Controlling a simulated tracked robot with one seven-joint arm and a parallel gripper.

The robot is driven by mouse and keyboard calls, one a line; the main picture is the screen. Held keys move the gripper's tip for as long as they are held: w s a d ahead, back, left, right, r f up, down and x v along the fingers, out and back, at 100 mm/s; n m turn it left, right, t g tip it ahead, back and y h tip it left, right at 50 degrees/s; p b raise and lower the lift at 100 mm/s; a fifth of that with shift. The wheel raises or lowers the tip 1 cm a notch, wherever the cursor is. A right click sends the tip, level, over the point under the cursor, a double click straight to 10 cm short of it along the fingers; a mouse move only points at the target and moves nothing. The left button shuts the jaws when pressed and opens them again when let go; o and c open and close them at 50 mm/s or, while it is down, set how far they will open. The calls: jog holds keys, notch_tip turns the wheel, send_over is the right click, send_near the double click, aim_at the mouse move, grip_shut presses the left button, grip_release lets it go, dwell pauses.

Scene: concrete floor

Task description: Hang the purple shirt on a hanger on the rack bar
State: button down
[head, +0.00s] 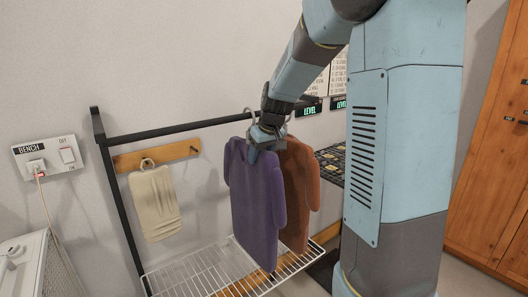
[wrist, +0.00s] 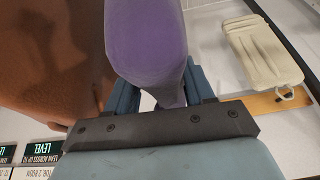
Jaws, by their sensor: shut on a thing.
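The purple shirt (head: 256,205) hangs upright at the rack, in front of a brown-orange shirt (head: 298,190). My gripper (head: 264,140) is at the top of the purple shirt, just below the black rack bar (head: 170,134). In the wrist view the purple shirt (wrist: 146,45) fills the space between my two blue fingers (wrist: 150,92), which are shut on it. A hanger hook (head: 249,118) shows by the bar above my gripper. I cannot tell whether it rests on the bar or which shirt it belongs to. The brown-orange shirt (wrist: 50,60) is close beside the purple one.
A cream cloth (head: 155,203) hangs from a wooden peg rail (head: 150,158) on the wall behind the rack. A white wire shelf (head: 190,275) lies below the shirts. A wall switch panel (head: 48,157) is at the left. The bar's left stretch is bare.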

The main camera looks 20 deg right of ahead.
jog(key=shift+s+f, duration=0.1)
jog(key=shift+f, duration=0.15)
jog(key=shift+c, duration=1.7)
grip_release()
jog(key=v, duration=1.3)
jog(key=shift+s+d+r, duration=0.1)
jog(key=shift+r, duration=0.3)
jog(key=s+a+f+m, duration=0.1)
jog(key=s+f, duration=0.1)
jog(key=s, duration=1.1)
jog(key=s+a+f+m+t+h, duration=0.1)
jog(key=s+f+m, duration=0.1)
jog(key=s, duration=1.1)
jog(key=shift+s+a, duration=0.25)
jog(key=shift+a, duration=0.1)
jog(key=shift+f, duration=0.1)
